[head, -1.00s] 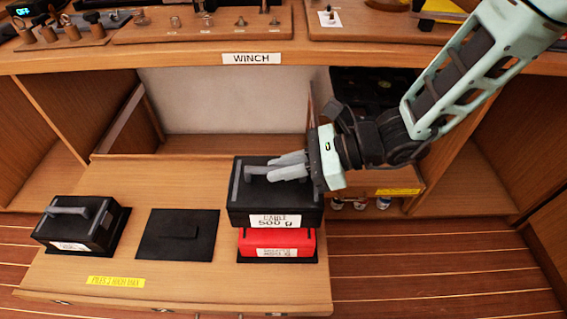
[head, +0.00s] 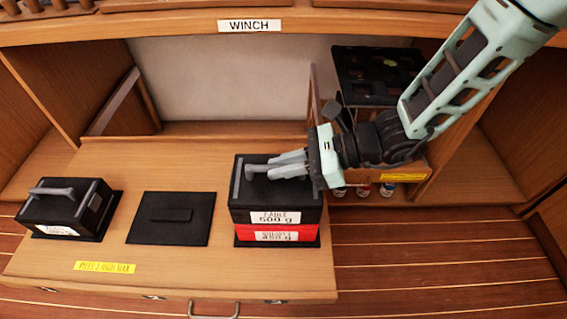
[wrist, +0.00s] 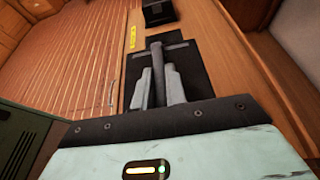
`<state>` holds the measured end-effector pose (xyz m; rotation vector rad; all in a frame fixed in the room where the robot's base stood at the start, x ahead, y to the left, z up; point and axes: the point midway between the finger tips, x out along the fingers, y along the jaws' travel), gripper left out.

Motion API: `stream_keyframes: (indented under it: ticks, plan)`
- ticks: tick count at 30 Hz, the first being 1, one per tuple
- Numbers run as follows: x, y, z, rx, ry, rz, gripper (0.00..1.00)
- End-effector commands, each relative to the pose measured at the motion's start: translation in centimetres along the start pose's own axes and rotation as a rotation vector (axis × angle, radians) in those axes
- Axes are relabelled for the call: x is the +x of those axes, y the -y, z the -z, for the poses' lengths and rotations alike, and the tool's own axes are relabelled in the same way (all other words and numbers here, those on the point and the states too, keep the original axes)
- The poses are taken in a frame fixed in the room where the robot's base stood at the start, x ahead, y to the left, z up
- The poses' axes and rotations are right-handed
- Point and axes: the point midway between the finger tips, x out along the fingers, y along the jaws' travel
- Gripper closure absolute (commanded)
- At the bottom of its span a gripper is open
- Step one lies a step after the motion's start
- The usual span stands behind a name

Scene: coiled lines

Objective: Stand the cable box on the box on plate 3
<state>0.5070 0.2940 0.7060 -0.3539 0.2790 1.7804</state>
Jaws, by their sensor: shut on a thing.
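The cable box (head: 262,190) is black, with a grey handle and a white label reading 500 g. It is upright and squarely over the red box (head: 318,234) at the right of the low board. I see no gap between them, but cannot tell for sure that its weight rests there. The red box stands on a black plate, now almost hidden. My gripper (head: 275,167) reaches in from the right and is shut on the cable box's handle. In the wrist view the grey fingers (wrist: 160,88) meet the handle (wrist: 172,50); the box's underside is hidden.
A bare black plate (head: 150,232) lies in the middle of the board. Another black box (head: 66,207) with a handle stands on the left plate. A yellow label (head: 104,267) is at the front. A bin (head: 372,75) stands behind my wrist.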

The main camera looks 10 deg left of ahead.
Motion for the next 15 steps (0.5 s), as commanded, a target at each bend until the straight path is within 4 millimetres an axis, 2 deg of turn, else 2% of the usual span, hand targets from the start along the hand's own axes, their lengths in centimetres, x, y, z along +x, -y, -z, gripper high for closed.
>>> stream_keyframes:
  ticks: [15]
  plan:
    - [0.32,0.01,0.66,-0.001,0.003,0.0,1.0]
